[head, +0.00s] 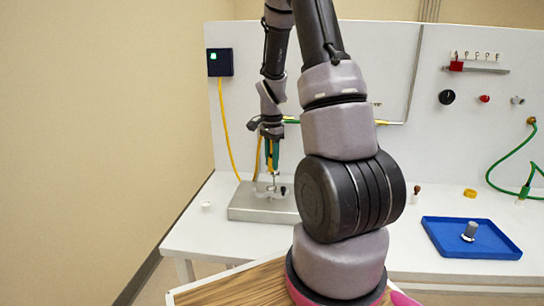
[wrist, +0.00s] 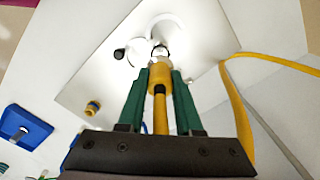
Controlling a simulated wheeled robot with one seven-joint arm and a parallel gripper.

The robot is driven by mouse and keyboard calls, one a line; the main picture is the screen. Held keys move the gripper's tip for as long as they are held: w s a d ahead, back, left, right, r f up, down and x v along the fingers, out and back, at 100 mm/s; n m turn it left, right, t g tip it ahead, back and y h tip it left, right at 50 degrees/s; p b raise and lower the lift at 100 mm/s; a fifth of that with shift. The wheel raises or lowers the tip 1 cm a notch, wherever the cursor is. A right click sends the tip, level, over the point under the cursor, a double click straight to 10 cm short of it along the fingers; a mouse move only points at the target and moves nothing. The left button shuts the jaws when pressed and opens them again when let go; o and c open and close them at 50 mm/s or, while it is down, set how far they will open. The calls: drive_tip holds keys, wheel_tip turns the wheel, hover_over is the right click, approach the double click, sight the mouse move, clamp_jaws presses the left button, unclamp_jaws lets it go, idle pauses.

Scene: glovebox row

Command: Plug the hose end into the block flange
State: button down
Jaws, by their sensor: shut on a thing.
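My gripper (head: 272,167) points down over the grey metal block (head: 245,206) at the left of the white bench. In the wrist view its two green fingers (wrist: 160,80) are shut on the yellow hose end (wrist: 160,72). The hose end's tip is at or just in front of a small bright metal ring, with the pale round block flange (wrist: 168,30) around or behind it. I cannot tell whether the tip touches the flange or is inside it. The yellow hose (wrist: 240,110) curves away to the right in the wrist view.
A black knob (wrist: 119,54) stands on the block beside the flange. A yellow ring (head: 470,193) and a blue tray (head: 470,238) with a grey cylinder lie on the right. A dark box with a green light (head: 220,62) hangs on the back panel.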

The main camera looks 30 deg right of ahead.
drive_tip(key=shift+f, duration=1.9)
drive_tip(key=shift+f, duration=1.2)
drive_tip(key=c, duration=0.5)
unclamp_jaws()
drive_tip(key=shift+r, duration=0.1)
wheel_tip(320, 180, up, 11)
drive_tip(key=shift+f, duration=0.15)
